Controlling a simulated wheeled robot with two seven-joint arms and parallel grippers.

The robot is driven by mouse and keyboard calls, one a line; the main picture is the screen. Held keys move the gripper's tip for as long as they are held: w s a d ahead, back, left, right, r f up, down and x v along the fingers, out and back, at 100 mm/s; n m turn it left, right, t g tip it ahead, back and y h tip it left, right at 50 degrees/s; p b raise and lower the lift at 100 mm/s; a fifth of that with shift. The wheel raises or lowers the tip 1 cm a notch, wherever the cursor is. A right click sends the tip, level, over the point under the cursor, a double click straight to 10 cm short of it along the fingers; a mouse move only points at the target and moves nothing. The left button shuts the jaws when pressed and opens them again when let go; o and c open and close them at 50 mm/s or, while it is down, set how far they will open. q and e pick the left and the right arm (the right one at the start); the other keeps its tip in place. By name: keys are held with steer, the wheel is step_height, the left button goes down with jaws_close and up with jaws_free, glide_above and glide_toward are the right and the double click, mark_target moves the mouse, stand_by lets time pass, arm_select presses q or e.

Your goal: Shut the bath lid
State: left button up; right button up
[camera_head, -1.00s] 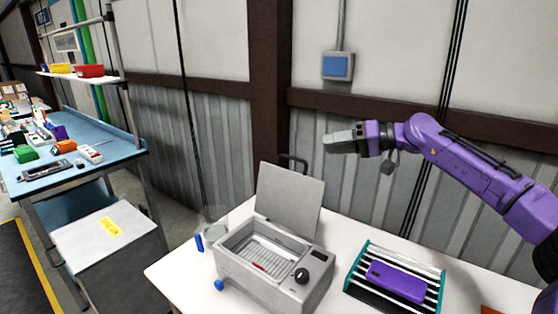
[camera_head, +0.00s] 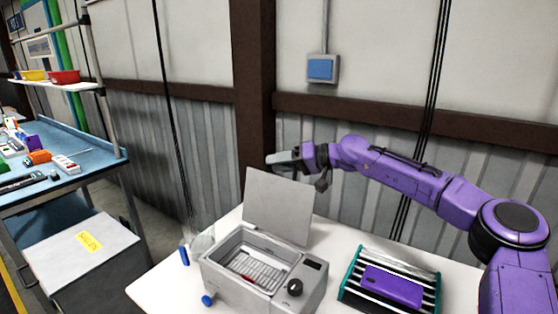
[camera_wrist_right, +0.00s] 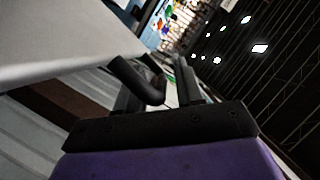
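The bath is a grey box (camera_head: 228,278) with an open basin, a black knob and a small dark display, standing on the white table. Its flat grey lid (camera_head: 278,207) stands raised at the back, tilted slightly backwards. My right gripper (camera_head: 283,158) is at the lid's top edge, seemingly behind it; the lid's handle is hidden there. In the right wrist view the lid (camera_wrist_right: 60,40) fills the upper left, and its black bent handle (camera_wrist_right: 138,80) is close beside my gripper's fingers (camera_wrist_right: 184,82). Whether they are apart is unclear. My left gripper is out of view.
Right of the bath, a rack (camera_head: 350,284) with teal ends and light bars carries a purple block (camera_head: 392,286). A glass vessel (camera_head: 201,243) and a blue item (camera_head: 184,256) stand at the left. The wall is close behind.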

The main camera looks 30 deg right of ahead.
jaws_close()
steer(key=shift+a, duration=0.1)
